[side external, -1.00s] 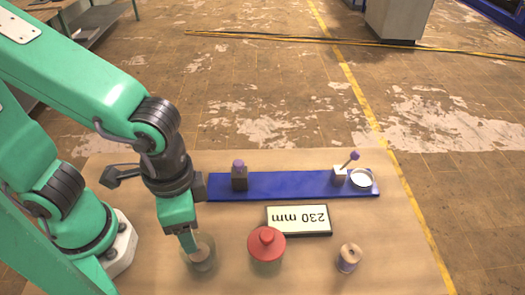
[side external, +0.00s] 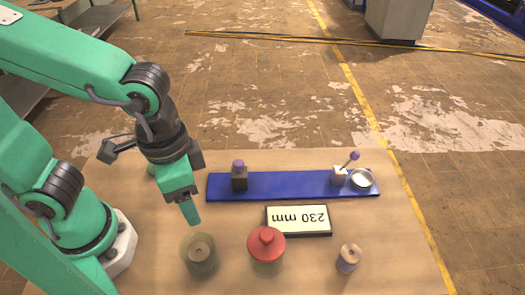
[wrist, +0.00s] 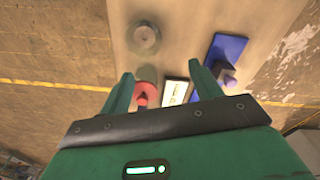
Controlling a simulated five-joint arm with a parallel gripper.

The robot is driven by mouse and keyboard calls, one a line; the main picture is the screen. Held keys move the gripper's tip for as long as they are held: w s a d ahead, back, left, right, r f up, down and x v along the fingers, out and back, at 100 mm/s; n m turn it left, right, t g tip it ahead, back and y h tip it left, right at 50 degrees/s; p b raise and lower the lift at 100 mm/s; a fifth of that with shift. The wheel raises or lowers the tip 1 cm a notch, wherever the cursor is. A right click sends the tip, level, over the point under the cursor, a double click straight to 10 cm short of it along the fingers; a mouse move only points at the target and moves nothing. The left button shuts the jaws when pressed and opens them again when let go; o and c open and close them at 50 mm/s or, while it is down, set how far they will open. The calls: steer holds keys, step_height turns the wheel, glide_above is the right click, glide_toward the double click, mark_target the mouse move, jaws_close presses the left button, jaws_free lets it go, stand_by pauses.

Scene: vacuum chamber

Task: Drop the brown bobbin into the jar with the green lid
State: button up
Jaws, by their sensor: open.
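A clear jar without a lid (side external: 185,254) stands at the front of the table. A brown bobbin (side external: 201,246) shows inside it, seen through the glass and the open mouth. In the wrist view the jar with the round bobbin (wrist: 143,38) is at the top. My gripper (side external: 190,216) is above and just behind the jar, apart from it. Its two fingers are spread and empty in the wrist view (wrist: 162,70). A bit of green (side external: 151,171) shows behind my wrist, perhaps the green lid; most of it is hidden.
A jar with a red lid (side external: 267,245) stands right of the open jar. A pale spool (side external: 348,258) stands farther right. A "230 mm" sign (side external: 299,219) lies behind.

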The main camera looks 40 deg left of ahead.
steer(key=w+a+r+n+t, duration=0.2)
steer(key=w+a+r, duration=0.1)
steer(key=a, duration=0.5)
steer(key=w+a+r+n+t, duration=0.2)
steer(key=a+r+n+t, duration=0.1)
steer(key=a, duration=0.6)
steer(key=shift+w+a+r+y, duration=0.15)
steer(key=shift+w+r+y, duration=0.15)
steer(key=shift+w+r, duration=0.1)
